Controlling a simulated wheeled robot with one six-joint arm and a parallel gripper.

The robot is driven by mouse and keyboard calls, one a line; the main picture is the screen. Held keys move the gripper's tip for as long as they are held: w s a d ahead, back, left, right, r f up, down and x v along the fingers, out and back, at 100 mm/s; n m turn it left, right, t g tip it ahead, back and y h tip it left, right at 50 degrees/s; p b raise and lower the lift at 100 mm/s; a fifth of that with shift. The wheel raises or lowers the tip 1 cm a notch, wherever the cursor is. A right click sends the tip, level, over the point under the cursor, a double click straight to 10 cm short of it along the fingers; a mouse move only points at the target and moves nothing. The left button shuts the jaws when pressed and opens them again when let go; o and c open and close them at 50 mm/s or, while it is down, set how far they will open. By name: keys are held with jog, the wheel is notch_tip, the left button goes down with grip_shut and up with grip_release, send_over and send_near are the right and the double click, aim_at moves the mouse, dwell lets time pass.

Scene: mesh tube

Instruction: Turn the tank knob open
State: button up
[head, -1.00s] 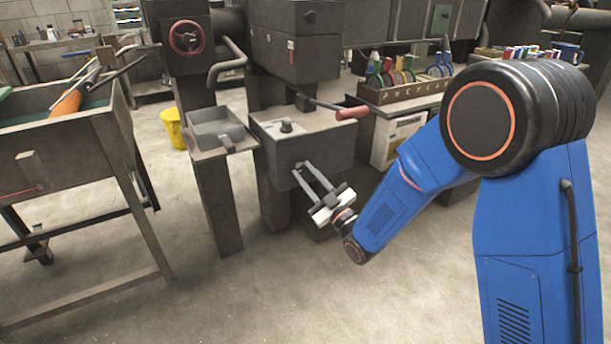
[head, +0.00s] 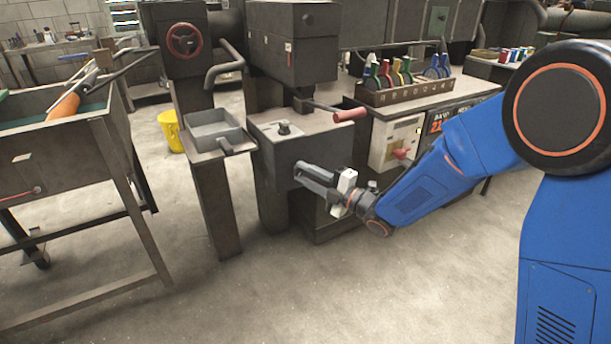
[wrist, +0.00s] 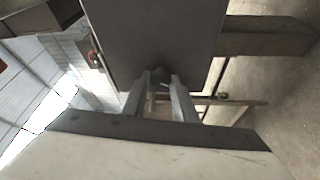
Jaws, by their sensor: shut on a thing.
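The tank is a dark grey box (head: 310,148) at the middle of the head view. Its flat face fills the top middle of the wrist view (wrist: 155,40). A small dark knob (wrist: 159,75) sticks out at the lower edge of that face. My gripper (head: 300,175) reaches the tank's front from the right, and its fingers hide the knob in the head view. In the wrist view the two grey fingers (wrist: 161,80) stand on either side of the knob, shut on it. How far the knob is turned cannot be told.
A red-ended lever (head: 350,114) sticks out above the tank's right side. A grey tray (head: 215,132) on a post stands left of it. A bench with several coloured tools (head: 400,85) is behind on the right. The floor in front is clear.

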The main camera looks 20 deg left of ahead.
jog(key=n, duration=0.1)
jog(key=n+h, duration=0.1)
jog(key=n, duration=0.1)
jog(key=n+h, duration=0.1)
jog(key=n, duration=0.1)
jog(key=shift+r, duration=0.25)
jog(key=n+h, duration=0.1)
jog(key=n, duration=0.2)
jog(key=shift+s+r+n+h, duration=0.1)
jog(key=shift+r+n+h, duration=0.05)
jog(key=shift+n+h, duration=0.2)
jog(key=n+h, duration=0.1)
jog(key=n, duration=0.1)
jog(key=n+t+h, duration=0.1)
jog(key=shift+s+a+r+n, duration=0.1)
jog(key=shift+a+n, duration=0.1)
jog(key=shift+n, duration=0.15)
jog(key=shift+s+a+n+t+h, duration=0.1)
jog(key=shift+n+t+h, duration=0.85)
jog(key=shift+n, duration=0.55)
jog(key=o, duration=1)
jog(key=shift+o, duration=0.2)
jog(key=v, duration=1.7)
